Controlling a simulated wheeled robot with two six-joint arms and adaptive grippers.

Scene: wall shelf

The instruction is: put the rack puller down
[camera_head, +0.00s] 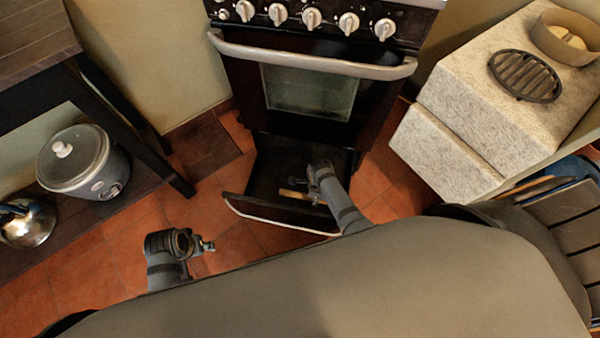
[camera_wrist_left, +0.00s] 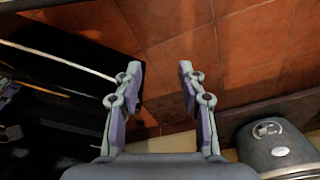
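A light wooden bar (camera_head: 293,194), which looks like the rack puller, shows at the pulled-out drawer (camera_head: 262,178) under the oven. My right gripper (camera_head: 312,178) is over that drawer, right beside the bar. The arm covers part of the bar, and I cannot tell whether the fingers are closed on it or whether it rests on the drawer floor. My left gripper (camera_head: 208,246) is out over the tiled floor, left of the drawer. In the left wrist view its two fingers (camera_wrist_left: 160,70) are spread apart with nothing between them.
The black oven (camera_head: 310,90) stands behind the drawer with its door shut. A shelf at left holds a grey cooker (camera_head: 75,160) and a shiny kettle (camera_head: 28,222). A pale stone block (camera_head: 480,100) at right carries a round trivet (camera_head: 525,76). Floor left of the drawer is clear.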

